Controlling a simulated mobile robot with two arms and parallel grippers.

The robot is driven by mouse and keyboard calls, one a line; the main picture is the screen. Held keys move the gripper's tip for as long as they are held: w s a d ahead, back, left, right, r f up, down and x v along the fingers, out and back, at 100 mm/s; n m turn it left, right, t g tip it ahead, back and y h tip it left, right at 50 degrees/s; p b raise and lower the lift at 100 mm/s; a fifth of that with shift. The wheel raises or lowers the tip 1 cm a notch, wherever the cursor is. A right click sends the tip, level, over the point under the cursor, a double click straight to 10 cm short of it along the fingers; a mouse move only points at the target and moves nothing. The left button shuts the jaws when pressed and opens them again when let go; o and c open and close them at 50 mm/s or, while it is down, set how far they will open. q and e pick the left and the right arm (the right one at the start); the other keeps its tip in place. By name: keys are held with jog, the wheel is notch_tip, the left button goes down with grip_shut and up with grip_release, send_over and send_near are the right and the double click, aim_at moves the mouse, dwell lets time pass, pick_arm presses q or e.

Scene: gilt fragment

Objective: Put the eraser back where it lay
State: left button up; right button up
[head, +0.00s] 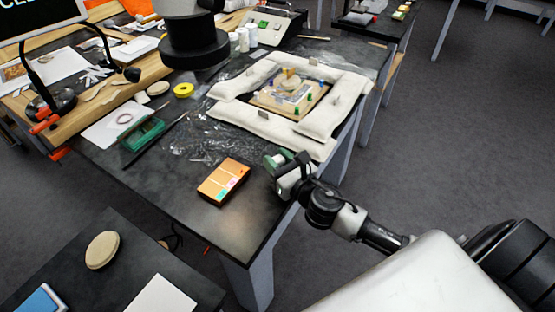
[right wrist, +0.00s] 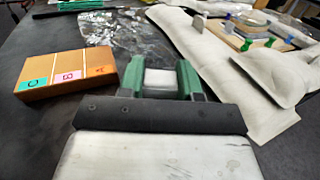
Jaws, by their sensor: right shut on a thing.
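My right gripper (head: 279,161) has green fingers and is over the near right part of the dark table (head: 170,185), close to its right edge. In the right wrist view its fingers (right wrist: 161,84) are shut on a small whitish block, which looks like the eraser (right wrist: 160,80). Its lower part is hidden, and I cannot tell whether it touches the table. An orange box with coloured labels (head: 224,181) lies left of the gripper, apart from it; it also shows in the right wrist view (right wrist: 68,76). My left gripper is not in view.
White padded cushions (head: 250,123) frame a board with small coloured pieces (head: 289,93) beyond the gripper. Crumpled clear plastic (head: 205,135) lies behind the orange box. A green tray (head: 142,134) and yellow tape (head: 183,90) are farther left. The table's near end is bare.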

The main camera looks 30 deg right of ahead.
jog(key=o, duration=0.9)
jog(key=shift+r, duration=0.2)
jog(key=shift+s+f, duration=0.15)
jog(key=shift+s, duration=0.15)
jog(key=shift+s+d+b, duration=0.25)
jog(key=shift+s+b, duration=0.15)
jog(key=shift+s, duration=1.5)
jog(key=shift+s+d+b, duration=0.3)
jog(key=shift+s+b, duration=0.1)
jog(key=shift+s, duration=1.45)
jog(key=shift+s+d+b, duration=0.25)
jog(key=shift+s+b, duration=0.15)
jog(key=shift+s, duration=1.5)
